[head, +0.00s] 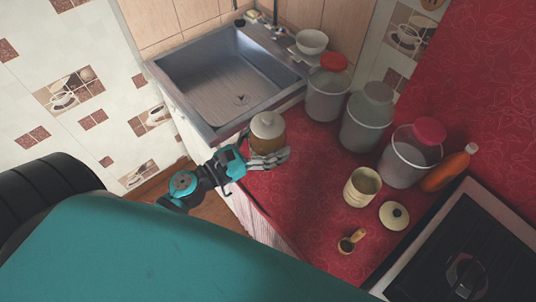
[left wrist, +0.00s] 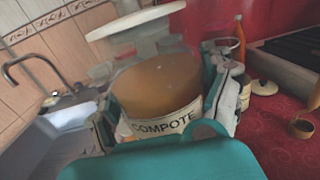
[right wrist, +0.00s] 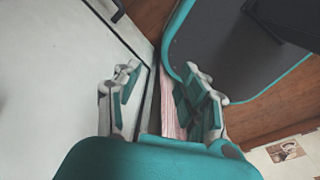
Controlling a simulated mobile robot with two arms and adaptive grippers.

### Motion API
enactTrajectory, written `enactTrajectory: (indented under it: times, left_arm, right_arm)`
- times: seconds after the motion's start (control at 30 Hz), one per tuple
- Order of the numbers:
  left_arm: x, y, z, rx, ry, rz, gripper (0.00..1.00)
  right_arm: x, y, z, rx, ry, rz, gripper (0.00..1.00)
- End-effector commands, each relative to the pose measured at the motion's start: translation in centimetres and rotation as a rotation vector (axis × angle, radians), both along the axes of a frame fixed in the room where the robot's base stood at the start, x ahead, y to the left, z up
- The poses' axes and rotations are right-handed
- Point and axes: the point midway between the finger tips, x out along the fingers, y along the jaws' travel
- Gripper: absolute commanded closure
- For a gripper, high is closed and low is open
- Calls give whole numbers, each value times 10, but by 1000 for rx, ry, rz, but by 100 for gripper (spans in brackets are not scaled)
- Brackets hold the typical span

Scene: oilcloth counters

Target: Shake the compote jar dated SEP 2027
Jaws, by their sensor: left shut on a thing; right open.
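A jar of orange-brown compote with a white lid (head: 268,127) is in my left gripper (head: 268,158), over the red counter close to the sink's corner. In the left wrist view the jar (left wrist: 158,88) stands between the two fingers of the gripper (left wrist: 175,100), its label reading COMPOTE. The jar looks slightly tilted there. No date can be read on the visible part of the label. My right gripper (right wrist: 168,95) is open and empty in the right wrist view, beside the counter front. It does not show in the head view.
Several grey containers (head: 327,95) with red or grey lids stand along the counter's back. A cream canister (head: 361,187), its round lid (head: 394,215), a small brown cup (head: 351,241) and an orange bottle (head: 449,169) are near the stove (head: 470,255). The sink (head: 225,75) is at left.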

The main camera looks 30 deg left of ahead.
Motion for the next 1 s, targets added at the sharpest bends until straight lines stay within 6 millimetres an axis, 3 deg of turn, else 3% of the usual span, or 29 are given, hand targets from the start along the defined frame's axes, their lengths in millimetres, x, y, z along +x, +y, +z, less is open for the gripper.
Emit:
enactTrajectory:
  times: [0.03, 0.07, 0.43, 1.0]
  left_arm:
    - [0, 0, 14, 0, -3, -1, 76]
    - [0, 0, 15, 0, -3, -1, 76]
    - [0, 0, 4, 0, -3, -1, 76]
    - [0, 0, -101, -2, -4, -1, 76]
  right_arm:
    - [0, 0, 12, 0, 0, 0, 59]
    - [0, 0, 13, 0, 0, 0, 59]
    - [0, 0, 2, 0, 0, 0, 59]
    - [0, 0, -95, 0, 0, 0, 59]
